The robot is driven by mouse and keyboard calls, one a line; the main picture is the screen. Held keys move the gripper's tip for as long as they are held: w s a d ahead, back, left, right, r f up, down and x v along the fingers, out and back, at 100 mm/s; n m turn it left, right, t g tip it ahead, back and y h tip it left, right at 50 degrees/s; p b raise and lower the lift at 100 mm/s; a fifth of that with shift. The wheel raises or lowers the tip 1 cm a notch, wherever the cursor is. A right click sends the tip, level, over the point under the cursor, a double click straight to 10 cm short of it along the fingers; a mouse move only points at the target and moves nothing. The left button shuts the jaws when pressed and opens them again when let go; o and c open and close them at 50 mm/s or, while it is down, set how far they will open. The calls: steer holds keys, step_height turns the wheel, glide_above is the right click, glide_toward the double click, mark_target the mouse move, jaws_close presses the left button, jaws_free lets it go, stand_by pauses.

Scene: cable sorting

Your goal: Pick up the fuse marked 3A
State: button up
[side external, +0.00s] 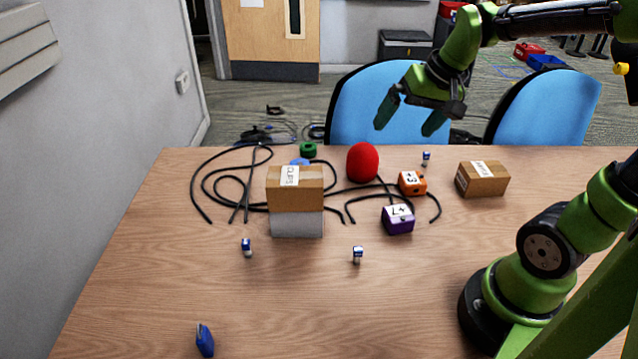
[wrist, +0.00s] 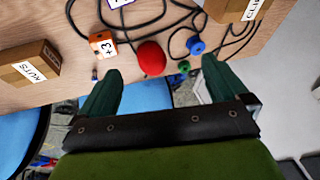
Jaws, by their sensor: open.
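Three small blue-and-white cylinders that look like fuses stand on the table in the side view. One is front left of the grey block (side external: 246,247), one is a fuse-like cylinder in the middle front (side external: 357,255), and one is a fuse-like cylinder at the back right (side external: 426,158). Their markings are too small to read, so I cannot tell which is 3A. My gripper (side external: 410,116) is open and empty, raised near the table's far edge, apart from all three.
A cardboard box (side external: 294,197) sits on a grey block (side external: 297,224). Black cables (side external: 205,185), a red ball (side external: 363,162), an orange block (side external: 412,183), a purple block (side external: 398,220) and another box (side external: 482,179) lie around. A blue item (side external: 204,340) lies front left. The front centre is clear.

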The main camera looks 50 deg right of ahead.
steer(key=s+a+n, duration=0.1)
steer(key=s+a, duration=0.1)
steer(key=a, duration=0.1)
steer(key=s+a+r+n+t+y, duration=0.1)
steer(key=s+a, duration=0.1)
steer(key=a, duration=0.1)
steer(key=s+a+t, duration=0.1)
steer(key=s+a, duration=0.1)
steer(key=a, duration=0.1)
steer(key=shift+s+a+r+n+y, duration=0.15)
steer(key=shift+r+n+y, duration=0.15)
steer(key=shift+n, duration=0.1)
steer(key=shift+c, duration=1)
steer(key=shift+a+r, duration=0.1)
steer(key=shift+a, duration=0.05)
steer(key=shift+c, duration=1.4)
steer(key=c, duration=0.5)
